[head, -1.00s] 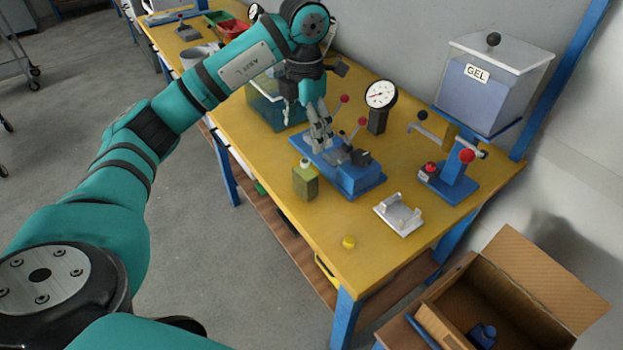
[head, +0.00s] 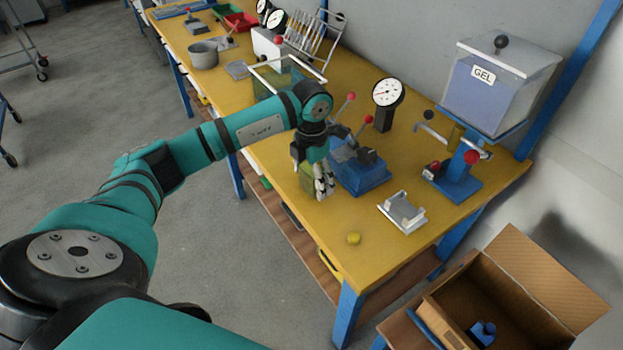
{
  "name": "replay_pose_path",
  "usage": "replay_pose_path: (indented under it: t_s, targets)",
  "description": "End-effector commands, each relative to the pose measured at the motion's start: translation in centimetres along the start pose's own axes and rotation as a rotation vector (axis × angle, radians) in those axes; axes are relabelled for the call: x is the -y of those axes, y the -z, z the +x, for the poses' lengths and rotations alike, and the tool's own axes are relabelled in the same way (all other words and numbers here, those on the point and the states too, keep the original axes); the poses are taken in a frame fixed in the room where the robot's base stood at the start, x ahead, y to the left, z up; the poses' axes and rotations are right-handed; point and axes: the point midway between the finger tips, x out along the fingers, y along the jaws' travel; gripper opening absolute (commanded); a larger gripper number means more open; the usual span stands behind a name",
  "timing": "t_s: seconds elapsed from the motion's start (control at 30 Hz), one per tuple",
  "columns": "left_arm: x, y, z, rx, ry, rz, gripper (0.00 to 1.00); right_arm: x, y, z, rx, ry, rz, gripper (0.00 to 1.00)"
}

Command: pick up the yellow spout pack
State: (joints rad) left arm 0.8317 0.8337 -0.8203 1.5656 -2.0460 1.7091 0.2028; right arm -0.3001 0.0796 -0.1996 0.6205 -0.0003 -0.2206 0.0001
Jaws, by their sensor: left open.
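The yellow spout pack (head: 306,181), a small olive-yellow block, stands on the yellow bench near its front edge, left of the blue clamp fixture. My left gripper (head: 323,188) points down in front of it and hides much of it, including its white cap. The gripper is open; its fingers look close to the pack's right side, but I cannot tell whether they touch it. My right gripper is not in view.
The blue fixture (head: 362,178) with red-knobbed levers is just right of the gripper. An open cardboard box (head: 447,300) stands at lower right.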

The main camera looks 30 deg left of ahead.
Motion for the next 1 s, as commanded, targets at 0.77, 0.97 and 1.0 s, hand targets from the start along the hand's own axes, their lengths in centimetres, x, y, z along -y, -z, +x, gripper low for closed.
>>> replay_pose_path:
  t_s: [0.77, 0.97, 1.0]
  targets:
    - [0.01, 0.01, 0.5, 0.0, 0.0, 0.0, 0.26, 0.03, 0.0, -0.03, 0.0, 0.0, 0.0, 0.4]
    - [0.03, 0.01, 0.51, 0.0, 0.001, 0.001, 0.25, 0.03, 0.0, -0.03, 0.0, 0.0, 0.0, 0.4]
    - [0.03, 0.01, 0.51, 0.0, 0.001, 0.001, 0.25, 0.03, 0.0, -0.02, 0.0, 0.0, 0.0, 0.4]
